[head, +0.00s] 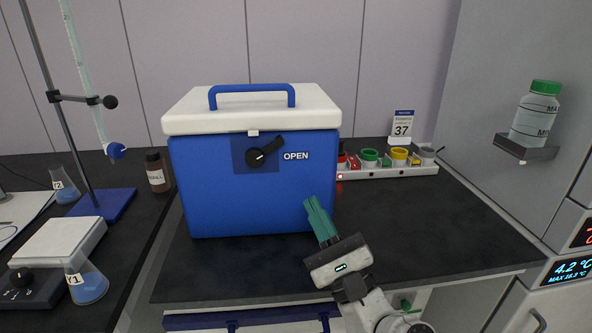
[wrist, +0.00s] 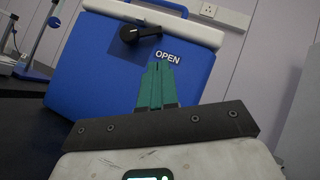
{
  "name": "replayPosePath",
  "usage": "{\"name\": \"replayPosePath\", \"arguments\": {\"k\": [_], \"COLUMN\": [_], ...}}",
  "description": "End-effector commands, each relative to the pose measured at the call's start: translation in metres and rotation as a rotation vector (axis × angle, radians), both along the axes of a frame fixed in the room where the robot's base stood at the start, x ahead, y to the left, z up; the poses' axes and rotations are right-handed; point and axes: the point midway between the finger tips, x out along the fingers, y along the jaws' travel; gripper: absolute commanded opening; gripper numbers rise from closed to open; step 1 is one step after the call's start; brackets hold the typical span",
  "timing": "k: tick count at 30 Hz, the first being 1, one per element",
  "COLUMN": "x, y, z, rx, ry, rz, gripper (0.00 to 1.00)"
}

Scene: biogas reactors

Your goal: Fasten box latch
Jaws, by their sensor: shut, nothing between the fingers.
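The blue cool box (head: 238,200) with a white lid (head: 250,110) and blue carry handle stands on the black bench, its lid down. A black rotary latch (head: 262,154) sits at the upper middle of its front, its lever pointing right and slightly up towards the word OPEN (head: 296,156). In the wrist view the latch (wrist: 140,33) is just above and left of my fingers. My gripper (head: 315,205) has green fingers, shut and empty. It is in front of the box's lower right side, below and right of the latch. The wrist view also shows the gripper (wrist: 160,68).
A rack with coloured-lid jars (head: 390,170) stands right of the box. A brown bottle (head: 156,172), burette stand (head: 98,205), balance (head: 60,245) and flask (head: 86,280) are on the left. A wall shelf holds a green-capped bottle (head: 535,115).

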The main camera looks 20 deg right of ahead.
Motion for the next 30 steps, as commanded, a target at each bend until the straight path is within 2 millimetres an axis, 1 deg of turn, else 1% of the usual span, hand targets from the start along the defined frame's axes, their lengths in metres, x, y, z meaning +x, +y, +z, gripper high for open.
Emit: {"name": "replayPosePath", "arguments": {"k": [5,12,18,24,30], "x": [0.013,0.046,0.068,0.077,0.077], "y": [0.002,0.007,0.010,0.012,0.012], "z": [0.015,0.041,0.056,0.061,0.060], "rx": [-0.002,-0.002,-0.002,-0.002,-0.002], "ry": [-0.001,-0.001,0.000,0.000,0.000], "rz": [0.001,0.001,0.000,0.000,-0.001], "gripper": [0.00,0.00,0.00,0.00,0.00]}}
